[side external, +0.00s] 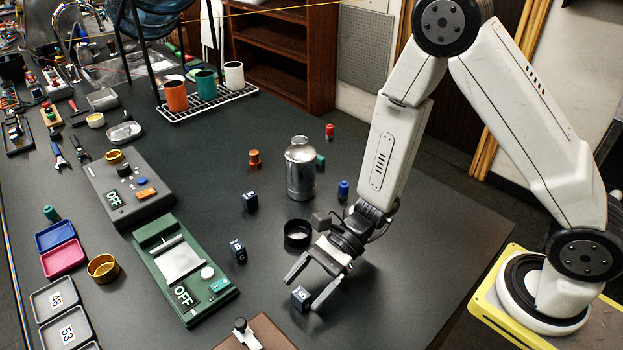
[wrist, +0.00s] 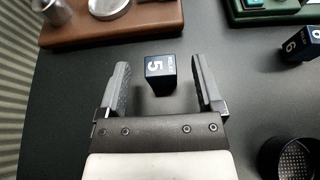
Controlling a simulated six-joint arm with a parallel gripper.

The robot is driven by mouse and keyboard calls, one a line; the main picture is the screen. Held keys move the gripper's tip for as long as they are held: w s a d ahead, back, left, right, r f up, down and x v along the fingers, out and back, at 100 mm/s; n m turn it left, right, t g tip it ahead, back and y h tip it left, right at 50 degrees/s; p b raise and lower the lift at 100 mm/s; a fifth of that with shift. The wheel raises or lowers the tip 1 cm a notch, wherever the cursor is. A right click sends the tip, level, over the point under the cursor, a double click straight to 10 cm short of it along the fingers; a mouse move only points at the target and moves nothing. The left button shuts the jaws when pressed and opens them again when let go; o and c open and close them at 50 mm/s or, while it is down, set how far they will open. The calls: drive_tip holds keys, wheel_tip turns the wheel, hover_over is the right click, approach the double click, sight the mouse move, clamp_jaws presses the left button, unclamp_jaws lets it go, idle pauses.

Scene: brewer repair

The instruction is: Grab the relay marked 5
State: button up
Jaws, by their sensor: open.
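The relay marked 5 (wrist: 160,74) is a small dark block with a white 5 on its top face, standing on the dark table. In the wrist view it lies between the tips of my gripper (wrist: 160,85), with a gap on either side. My gripper is open and holds nothing. In the side view the relay (side external: 300,295) stands close to the right fingertip of my gripper (side external: 306,294). Another dark relay, marked 6 (wrist: 302,44), stands to the right in the wrist view.
More dark relays (side external: 238,251) stand left of my gripper in the side view. A black round cup (side external: 297,233) and a silver canister (side external: 300,170) stand behind it. The green device (side external: 184,268) is to the left, a brown wooden board (side external: 262,333) in front.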

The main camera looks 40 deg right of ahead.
idle(0.4)
clamp_jaws()
drive_tip(key=shift+r, duration=0.1)
wheel_tip(320, 180, up, 10)
idle(1.1)
idle(0.5)
